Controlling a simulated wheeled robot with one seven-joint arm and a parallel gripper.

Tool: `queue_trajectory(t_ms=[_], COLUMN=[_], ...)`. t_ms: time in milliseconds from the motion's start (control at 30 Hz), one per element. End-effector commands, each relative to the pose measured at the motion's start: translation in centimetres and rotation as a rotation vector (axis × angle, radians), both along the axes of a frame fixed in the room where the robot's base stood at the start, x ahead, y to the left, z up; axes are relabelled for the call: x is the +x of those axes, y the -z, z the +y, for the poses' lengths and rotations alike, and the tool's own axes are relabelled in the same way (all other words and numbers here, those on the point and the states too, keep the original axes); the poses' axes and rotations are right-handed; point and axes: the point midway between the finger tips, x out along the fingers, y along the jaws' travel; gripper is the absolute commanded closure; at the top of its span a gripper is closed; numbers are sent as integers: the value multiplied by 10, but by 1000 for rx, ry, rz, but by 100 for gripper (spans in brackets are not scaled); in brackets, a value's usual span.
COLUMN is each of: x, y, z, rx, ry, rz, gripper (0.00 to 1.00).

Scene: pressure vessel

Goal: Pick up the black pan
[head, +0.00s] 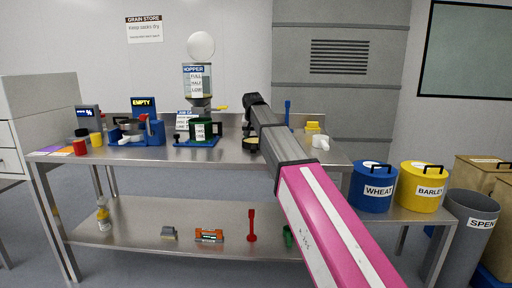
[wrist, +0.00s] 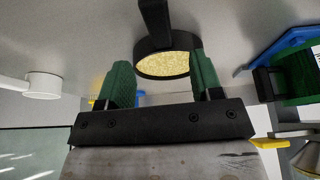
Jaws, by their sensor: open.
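The black pan (wrist: 153,42) shows in the wrist view, with grainy yellow contents inside its round dark rim. Its dark handle (wrist: 154,14) runs up to the top edge of that view. My gripper (wrist: 160,66) is open, with its two green fingers apart and nothing held between them. The pan appears beyond and between the fingertips, and part of its right side is covered by the right finger. In the head view the black pan (head: 250,149) sits on the steel table, partly hidden behind my arm.
A green box on a blue base (head: 202,131) stands left of the pan, under the hopper (head: 198,82).

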Motion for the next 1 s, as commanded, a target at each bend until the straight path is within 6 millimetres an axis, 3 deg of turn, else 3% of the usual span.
queue_trajectory(t_ms=[100,367,633,900,933,1000], x=[7,13,25,27,27,27], y=[17,32,66,71,71,71], z=[0,-1,-1,-1,-1,-1], rx=[0,0,0,1,1,0], ry=[0,0,0,0,0,0], rz=[1,0,1,0,0,0], gripper=[40,40,40,40,44,66])
